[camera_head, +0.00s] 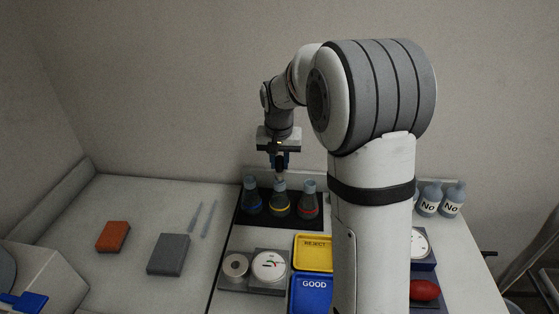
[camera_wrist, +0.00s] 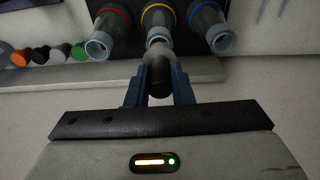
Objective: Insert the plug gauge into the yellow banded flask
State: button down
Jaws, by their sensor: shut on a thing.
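Three grey flasks stand in a row on a black mat (camera_head: 243,222). The yellow banded flask (camera_head: 280,203) is in the middle, with its open mouth (camera_wrist: 158,36) at top centre in the wrist view. The blue banded flask (camera_head: 251,200) and red banded flask (camera_head: 308,203) stand on either side. My gripper (camera_head: 279,164) is directly above the yellow banded flask. Its blue fingers (camera_wrist: 159,88) are shut on the plug gauge (camera_wrist: 160,76), a dark rounded cylinder. The gauge's far end overlaps the flask's mouth in the wrist view; I cannot tell whether it has entered.
The yellow REJECT tray (camera_head: 313,264) and blue GOOD tray (camera_head: 313,302) lie in front of the mat. Bottles labelled No (camera_head: 429,200) stand at right. An orange block (camera_head: 113,236) and grey block (camera_head: 168,254) lie at left.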

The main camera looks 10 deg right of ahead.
aim_at(279, 156)
jog(key=shift+f+b, duration=0.85)
jog(key=shift+f, duration=0.35)
jog(key=c, duration=0.7)
grip_release()
jog(key=shift+r, duration=0.1)
jog(key=shift+r+p, duration=2.85)
jog(key=shift+r, duration=1.15)
